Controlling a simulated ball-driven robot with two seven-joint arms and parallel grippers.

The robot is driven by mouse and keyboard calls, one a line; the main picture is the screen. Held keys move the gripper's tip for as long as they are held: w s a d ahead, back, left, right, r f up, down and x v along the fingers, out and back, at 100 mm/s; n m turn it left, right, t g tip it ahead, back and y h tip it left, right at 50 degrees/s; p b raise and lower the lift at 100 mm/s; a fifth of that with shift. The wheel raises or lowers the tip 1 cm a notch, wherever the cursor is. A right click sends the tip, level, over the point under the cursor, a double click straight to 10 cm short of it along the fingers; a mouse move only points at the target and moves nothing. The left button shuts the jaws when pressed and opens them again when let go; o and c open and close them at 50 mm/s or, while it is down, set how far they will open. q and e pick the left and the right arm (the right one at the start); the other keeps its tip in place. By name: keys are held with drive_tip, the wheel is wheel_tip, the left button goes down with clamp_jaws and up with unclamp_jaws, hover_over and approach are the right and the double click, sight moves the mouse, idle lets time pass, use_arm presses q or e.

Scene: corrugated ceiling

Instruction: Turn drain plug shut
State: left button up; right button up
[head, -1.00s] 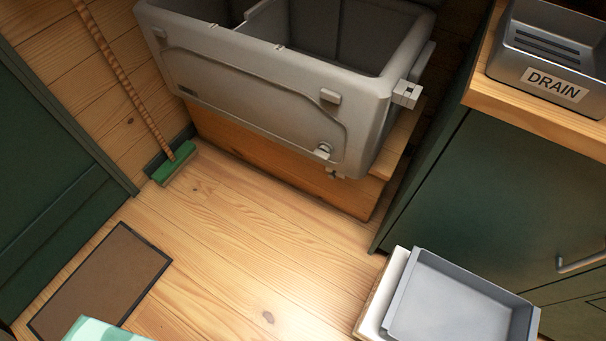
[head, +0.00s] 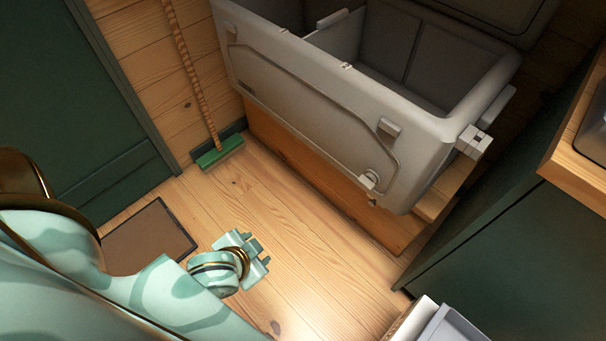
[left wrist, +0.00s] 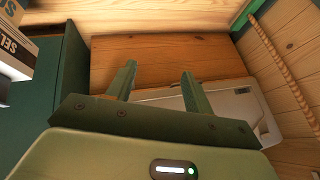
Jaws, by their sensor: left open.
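The large grey cooler (head: 310,95) stands open on a wooden base, and it also shows in part in the left wrist view (left wrist: 238,108). Its pale drain plug (head: 369,181) sits low on the front wall near the right corner; I cannot make the plug out clearly in the left wrist view. My left gripper (head: 258,256) is over the floor, in front of and left of the plug, well apart from it. In the left wrist view its two green fingers (left wrist: 160,75) are spread with nothing between them. My right gripper is not in view.
A green broom (head: 219,152) leans at the wall left of the cooler. A brown mat (head: 148,240) lies on the floor. A dark green cabinet (head: 500,240) stands at right, with a grey tray (head: 455,325) at the bottom edge. Floor before the cooler is clear.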

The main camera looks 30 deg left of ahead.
use_arm(q)
drive_tip(key=w+d+f+n+t+h, duration=0.45)
drive_tip(key=w+d+n, duration=0.25)
drive_tip(key=w, duration=0.2)
drive_tip(key=n+t, duration=0.7)
drive_tip(key=n, duration=0.5)
approach(362, 185)
drive_tip(key=shift+h, duration=0.25)
drive_tip(key=shift+w+d+r+b, duration=0.1)
drive_tip(key=shift+w+d+b, duration=0.2)
drive_tip(key=shift+w+b, duration=1.05)
drive_tip(key=shift+w+d+b, duration=0.3)
drive_tip(key=shift+w+b, duration=0.3)
drive_tip(key=shift+w, duration=1.45)
drive_tip(key=shift+w+d+r+b, duration=0.1)
drive_tip(key=shift+w+d+b, duration=0.2)
drive_tip(key=shift+w+b, duration=1.1)
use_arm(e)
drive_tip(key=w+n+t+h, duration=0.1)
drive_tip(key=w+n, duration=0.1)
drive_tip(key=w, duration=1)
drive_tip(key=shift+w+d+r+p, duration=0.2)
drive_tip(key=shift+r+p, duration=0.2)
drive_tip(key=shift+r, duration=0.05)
use_arm(q)
drive_tip(key=shift+w, duration=0.35)
